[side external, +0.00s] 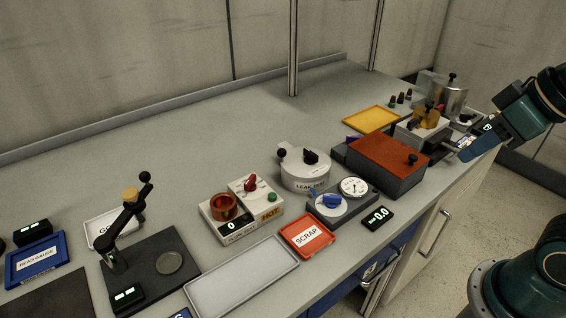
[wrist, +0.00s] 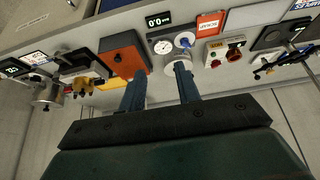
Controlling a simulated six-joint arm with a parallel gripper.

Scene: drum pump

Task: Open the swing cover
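No part is labelled as the swing cover, so I cannot tell for sure which it is. A rust-orange flat cover (side external: 388,160) with a black knob (side external: 412,159) lies closed on a dark grey box (side external: 400,185). A round white leak test pot (side external: 305,176) has a lid with a black knob and a black ball at its left. In the wrist view the orange cover (wrist: 124,64) shows beyond the left finger, and the pot (wrist: 177,66) is partly hidden by the right finger. My gripper (side external: 463,151) is open and empty at the bench's right end; its fingers also show in the wrist view (wrist: 160,70).
A metal cylinder (side external: 446,97) and a fixture with a gold part (side external: 428,117) stand near my gripper. A gauge unit (side external: 353,187), red scrap tray (side external: 307,236) and hot unit (side external: 262,201) sit left of the box. The back middle of the bench is clear.

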